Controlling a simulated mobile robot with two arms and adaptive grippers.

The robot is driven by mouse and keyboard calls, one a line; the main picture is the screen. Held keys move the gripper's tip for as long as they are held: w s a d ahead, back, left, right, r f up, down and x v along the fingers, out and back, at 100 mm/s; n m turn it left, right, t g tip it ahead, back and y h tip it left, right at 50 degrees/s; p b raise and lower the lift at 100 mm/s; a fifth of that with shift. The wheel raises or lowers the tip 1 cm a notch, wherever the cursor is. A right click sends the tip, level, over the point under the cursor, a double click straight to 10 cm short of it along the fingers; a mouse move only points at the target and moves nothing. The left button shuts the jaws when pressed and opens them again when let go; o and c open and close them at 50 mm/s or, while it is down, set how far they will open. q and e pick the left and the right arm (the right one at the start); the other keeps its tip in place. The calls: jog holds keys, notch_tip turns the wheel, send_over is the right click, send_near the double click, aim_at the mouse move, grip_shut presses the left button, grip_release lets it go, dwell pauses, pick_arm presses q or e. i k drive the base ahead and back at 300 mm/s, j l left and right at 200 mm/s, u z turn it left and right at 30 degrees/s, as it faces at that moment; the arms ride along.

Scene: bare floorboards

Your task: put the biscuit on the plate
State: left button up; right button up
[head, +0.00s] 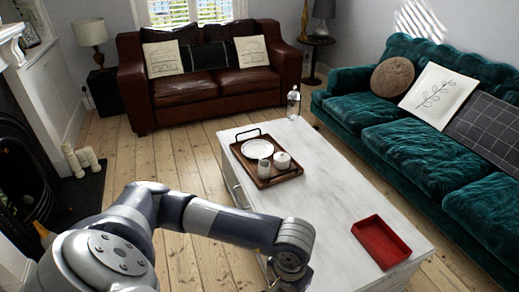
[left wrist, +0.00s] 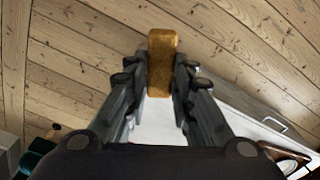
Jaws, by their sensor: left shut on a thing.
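The biscuit (left wrist: 162,45) is a golden-brown block in the left wrist view. My left gripper (left wrist: 160,75) is shut on it, with a finger on each side, and the biscuit sticks out past the fingertips. In the head view my left arm reaches over the near part of the coffee table; its fingers and the biscuit are hidden below the picture's edge. The plate (head: 257,148) is round, white and empty. It lies on a wooden tray at the far end of the table, well beyond my left gripper. My right gripper is not in view.
The wooden tray (head: 286,176) also holds a white jug (head: 264,169) and a lidded white pot (head: 282,160), close to the plate. A clear bottle (head: 293,104) stands behind. A red open box (head: 381,242) sits near right on the pale table (head: 325,190), whose middle is clear.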

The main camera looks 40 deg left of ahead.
aim_at(253, 151)
jog(key=j+z, duration=0.15)
jog(key=j, duration=0.4)
jog(key=j+z, duration=0.15)
jog(key=j, duration=0.4)
jog(key=k+j+z, duration=0.15)
jog(key=j, duration=0.4)
jog(key=j+z, duration=0.15)
jog(key=j, duration=0.35)
jog(key=j+z, duration=0.2)
jog(key=j, duration=0.6)
jog(key=j+z, duration=0.2)
jog(key=j, duration=0.65)
jog(key=j+z, duration=0.2)
jog(key=j, duration=0.6)
jog(key=j+z, duration=0.15)
jog(key=j, duration=1.55)
jog(key=k, duration=0.05)
